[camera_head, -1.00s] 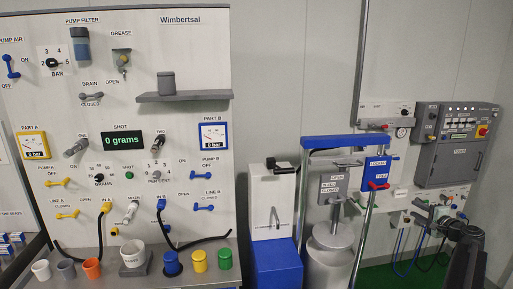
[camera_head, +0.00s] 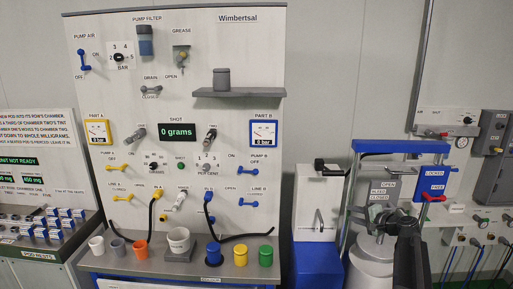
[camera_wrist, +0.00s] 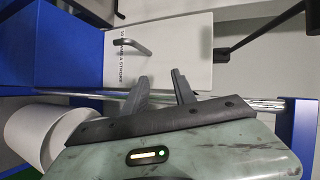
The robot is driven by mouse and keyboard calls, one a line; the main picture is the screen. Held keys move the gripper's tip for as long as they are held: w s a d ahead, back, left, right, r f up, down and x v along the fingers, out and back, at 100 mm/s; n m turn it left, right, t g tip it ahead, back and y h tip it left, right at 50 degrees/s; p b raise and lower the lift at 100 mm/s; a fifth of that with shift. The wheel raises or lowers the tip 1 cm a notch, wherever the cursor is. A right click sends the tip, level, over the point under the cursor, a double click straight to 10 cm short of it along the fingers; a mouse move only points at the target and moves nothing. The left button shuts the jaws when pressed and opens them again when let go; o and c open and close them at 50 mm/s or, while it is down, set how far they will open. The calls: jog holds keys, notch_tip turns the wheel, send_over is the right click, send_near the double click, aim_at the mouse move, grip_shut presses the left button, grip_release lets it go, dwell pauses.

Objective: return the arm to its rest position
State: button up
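My arm shows as a dark shape at the lower right of the head view, in front of the white drum (camera_head: 368,250) and its blue-topped frame (camera_head: 400,146). In the wrist view my gripper (camera_wrist: 161,82) has its two dark fingers apart, with nothing between them. The fingers point toward a white box (camera_wrist: 175,40) with a bent metal handle (camera_wrist: 132,46). I cannot tell how far they are from it. The fingertips are hard to make out in the head view.
A metering panel (camera_head: 260,60) with valves, gauges and a shelf (camera_head: 238,93) stands in the middle. Several cups and a scale-like block (camera_head: 178,253) sit on its ledge. A blue block (camera_head: 317,268) is under the white box. A pod rack (camera_head: 50,238) is at left.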

jog(key=s+a+f+n+g+y, duration=0.1)
jog(key=s+a+f+n+g, duration=0.2)
jog(key=a, duration=0.9)
jog(key=s+a+f+n+g, duration=0.2)
jog(key=a+f, duration=0.1)
jog(key=a, duration=0.8)
jog(key=s+a+f+n+g+h, duration=0.1)
jog(key=s+a+f+n+g, duration=0.3)
jog(key=s+a, duration=0.45)
jog(key=s+d+f+n+g+h, duration=0.1)
jog(key=s+d+f+g+h, duration=0.1)
jog(key=s, duration=0.5)
jog(key=s+d+f+n+g+h, duration=0.1)
jog(key=s+d+f+n+h, duration=0.1)
jog(key=s, duration=0.6)
notch_tip(320, 180, down, 2)
jog(key=shift+d+f+g+h, duration=0.2)
jog(key=shift+d+g+h, duration=0.2)
jog(key=shift+d+h, duration=0.55)
